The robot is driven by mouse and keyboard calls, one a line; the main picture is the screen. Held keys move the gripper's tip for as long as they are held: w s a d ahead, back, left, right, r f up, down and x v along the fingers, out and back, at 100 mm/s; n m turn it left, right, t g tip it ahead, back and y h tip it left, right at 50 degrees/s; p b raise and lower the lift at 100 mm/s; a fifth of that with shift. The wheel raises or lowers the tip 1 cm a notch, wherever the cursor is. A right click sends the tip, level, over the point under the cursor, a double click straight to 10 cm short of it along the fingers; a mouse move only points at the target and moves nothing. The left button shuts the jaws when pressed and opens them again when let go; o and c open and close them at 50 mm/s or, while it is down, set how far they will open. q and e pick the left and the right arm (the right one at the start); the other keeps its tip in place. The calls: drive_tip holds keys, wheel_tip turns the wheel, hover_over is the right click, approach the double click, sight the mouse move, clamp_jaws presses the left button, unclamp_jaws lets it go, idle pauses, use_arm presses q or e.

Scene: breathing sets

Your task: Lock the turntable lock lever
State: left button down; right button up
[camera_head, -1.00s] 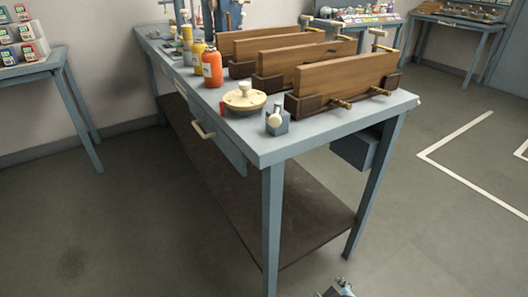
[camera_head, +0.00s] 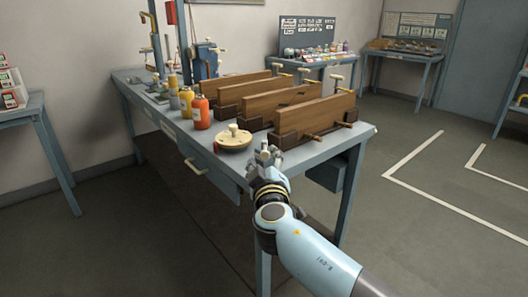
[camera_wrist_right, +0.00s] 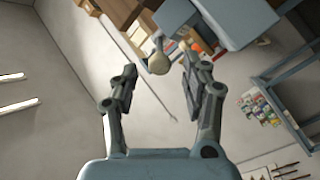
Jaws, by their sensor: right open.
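A round cream turntable (camera_head: 233,143) with a central knob sits near the front left edge of the blue-grey workbench (camera_head: 221,179). The lock lever, a cream ball-ended handle that stood on a small grey block beside it, is mostly hidden behind my right gripper in the head view. My right gripper (camera_head: 265,156) is at the bench's front edge. It is open, its fingers (camera_wrist_right: 159,85) spread and empty. Contact with the lever cannot be told. My left gripper is out of view.
Wooden boards in clamps (camera_head: 314,112) stand just behind the lever's place. An orange bottle (camera_head: 199,113) and yellow bottles stand at left, beyond the turntable. A drawer handle (camera_head: 196,167) sticks out from the bench's side. The floor at right is clear.

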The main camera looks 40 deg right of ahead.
sight(265, 149)
drive_tip(key=shift+x, duration=1.45)
clamp_jaws()
drive_tip(key=shift+d+f, duration=0.1)
